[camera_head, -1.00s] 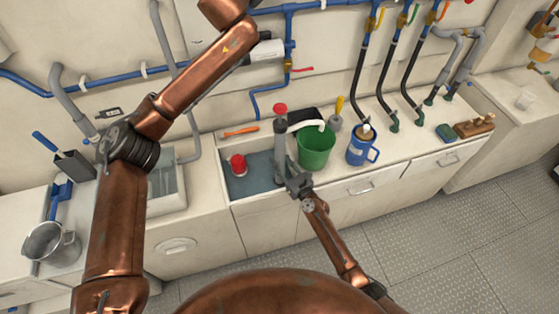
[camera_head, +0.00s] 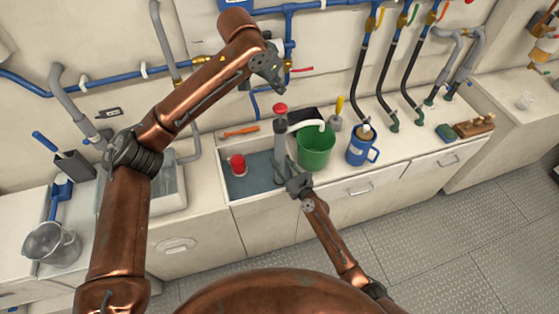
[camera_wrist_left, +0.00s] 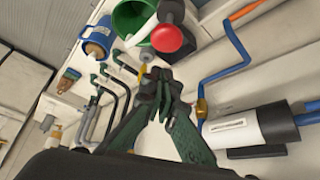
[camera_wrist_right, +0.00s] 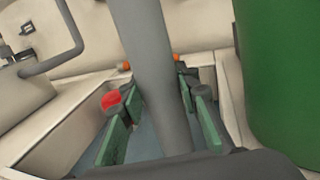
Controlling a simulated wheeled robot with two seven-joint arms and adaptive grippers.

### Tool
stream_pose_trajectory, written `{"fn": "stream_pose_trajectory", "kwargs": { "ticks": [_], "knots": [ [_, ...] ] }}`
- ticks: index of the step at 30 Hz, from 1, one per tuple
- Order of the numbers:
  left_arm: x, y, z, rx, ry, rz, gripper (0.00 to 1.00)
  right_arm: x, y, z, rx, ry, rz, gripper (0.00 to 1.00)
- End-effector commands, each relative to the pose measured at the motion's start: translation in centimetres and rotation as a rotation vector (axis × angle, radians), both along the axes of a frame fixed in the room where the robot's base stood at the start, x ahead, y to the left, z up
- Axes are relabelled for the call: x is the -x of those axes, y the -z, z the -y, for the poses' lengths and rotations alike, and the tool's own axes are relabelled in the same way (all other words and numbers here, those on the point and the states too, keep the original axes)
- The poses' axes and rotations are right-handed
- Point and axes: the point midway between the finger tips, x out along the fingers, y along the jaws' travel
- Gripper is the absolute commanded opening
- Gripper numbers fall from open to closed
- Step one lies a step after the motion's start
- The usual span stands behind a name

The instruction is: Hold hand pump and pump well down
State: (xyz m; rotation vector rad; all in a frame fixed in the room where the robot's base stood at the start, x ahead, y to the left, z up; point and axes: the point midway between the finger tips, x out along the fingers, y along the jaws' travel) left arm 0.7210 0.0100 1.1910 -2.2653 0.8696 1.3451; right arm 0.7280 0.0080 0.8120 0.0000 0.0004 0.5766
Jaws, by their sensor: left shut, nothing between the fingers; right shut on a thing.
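The hand pump (camera_head: 280,142) is a grey upright tube with a dark collar and a red knob on top. It stands in the well (camera_head: 255,180), a recessed blue-grey basin in the counter. Its white spout reaches to the green bucket's rim. My right gripper (camera_head: 296,186) is shut on the tube from the front, low down; the right wrist view shows the tube (camera_wrist_right: 155,70) between its fingers. My left gripper (camera_head: 276,84) is shut and empty, above and behind the red knob. The left wrist view shows the knob (camera_wrist_left: 166,38) beyond its closed fingertips (camera_wrist_left: 160,85).
A green bucket (camera_head: 317,148) stands right of the pump, then a blue mug (camera_head: 362,148). A red-topped object (camera_head: 238,165) is in the well's left part. An orange tool (camera_head: 241,131) lies behind. Pipes and hoses line the wall near my left gripper.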

Motion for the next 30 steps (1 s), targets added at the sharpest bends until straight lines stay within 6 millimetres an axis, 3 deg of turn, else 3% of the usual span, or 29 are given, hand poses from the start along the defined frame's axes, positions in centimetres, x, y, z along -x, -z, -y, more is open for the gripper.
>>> {"fn": "stream_pose_trajectory", "kwargs": {
  "ticks": [15, 30],
  "knots": [
    [0.0, 4.4, -0.1, -0.001, 0.0, -0.001, 0.0, 0.0, 0.0, 0.0, 0.0, 0.0, 0.0, 0.0],
    [0.0, 4.9, 0.0, 0.001, 0.0, 0.001, 0.0, 0.0, 0.0, 0.0, 0.0, 0.0, 0.0, 0.0]
  ]
}}
